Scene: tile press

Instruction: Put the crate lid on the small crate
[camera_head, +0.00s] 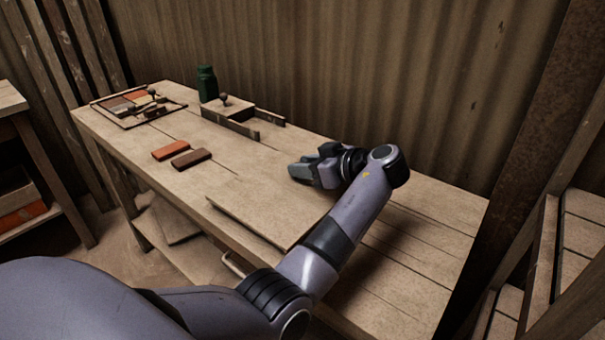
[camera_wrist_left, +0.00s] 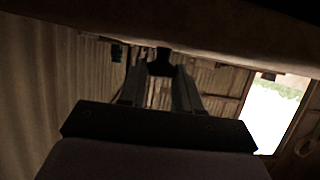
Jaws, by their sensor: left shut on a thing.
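The crate lid (camera_head: 262,208) appears as a flat, pale wooden board low over the middle front of the workbench. I cannot tell whether it touches the bench top. My left gripper (camera_head: 300,171) is over its far right part, fingers pointing left. In the left wrist view, the gripper (camera_wrist_left: 160,72) is shut on a dark knob (camera_wrist_left: 161,58), which seems joined to the broad brown board (camera_wrist_left: 230,38) across the top. The gripper hides the knob in the head view. I cannot make out the small crate for certain. My right gripper is not in view.
On the workbench (camera_head: 400,285) lie an orange tile (camera_head: 170,150) and a brown tile (camera_head: 191,158). Behind are a knobbed wooden press (camera_head: 215,112), a green jar (camera_head: 207,82) and a tile tray (camera_head: 165,112). An orange box (camera_head: 22,215) sits on a low shelf at left. The bench's right end is clear.

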